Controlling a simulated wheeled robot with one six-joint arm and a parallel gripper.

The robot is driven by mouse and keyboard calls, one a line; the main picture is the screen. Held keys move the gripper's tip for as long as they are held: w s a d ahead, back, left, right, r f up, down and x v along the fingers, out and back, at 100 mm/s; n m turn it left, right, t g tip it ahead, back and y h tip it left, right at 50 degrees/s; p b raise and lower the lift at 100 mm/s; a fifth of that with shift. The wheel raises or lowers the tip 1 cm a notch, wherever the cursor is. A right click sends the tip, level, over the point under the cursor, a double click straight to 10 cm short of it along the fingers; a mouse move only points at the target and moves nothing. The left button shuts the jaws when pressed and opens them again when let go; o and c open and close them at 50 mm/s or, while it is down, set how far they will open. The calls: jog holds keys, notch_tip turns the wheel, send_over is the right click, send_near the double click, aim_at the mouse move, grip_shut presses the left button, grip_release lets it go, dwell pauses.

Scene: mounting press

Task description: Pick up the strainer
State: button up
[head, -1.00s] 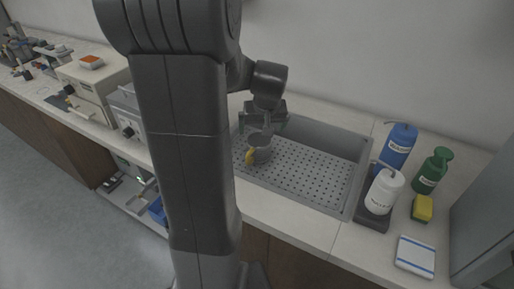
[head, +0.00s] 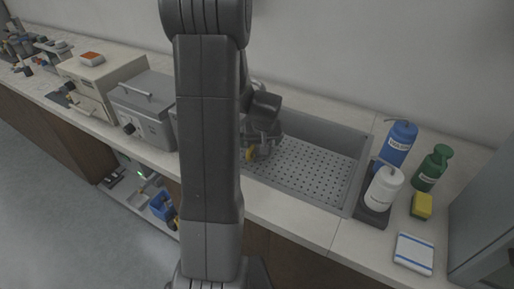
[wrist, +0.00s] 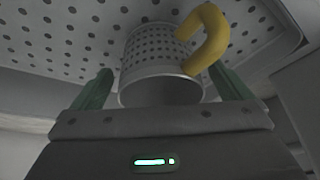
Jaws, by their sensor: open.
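The strainer is a grey perforated metal cup with a yellow hooked handle. In the wrist view the strainer (wrist: 155,62) sits on the perforated sink floor, its rim toward my gripper and its handle at the right. My gripper (wrist: 165,88) is open, with one green finger on each side of the strainer's rim; I cannot tell whether either finger touches it. In the head view the strainer (head: 262,151) is at the sink's left end, partly hidden by my gripper and arm.
The sink (head: 310,168) has raised walls around its perforated floor, clear to the right. A white bottle (head: 384,188), blue bottle (head: 399,143), green bottle (head: 431,168), and yellow sponge (head: 421,205) stand right of it. A grey machine (head: 146,108) is at left.

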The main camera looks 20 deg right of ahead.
jog(key=shift+c, duration=0.5)
jog(key=c, duration=1)
jog(key=shift+c, duration=0.5)
jog(key=shift+r, duration=0.1)
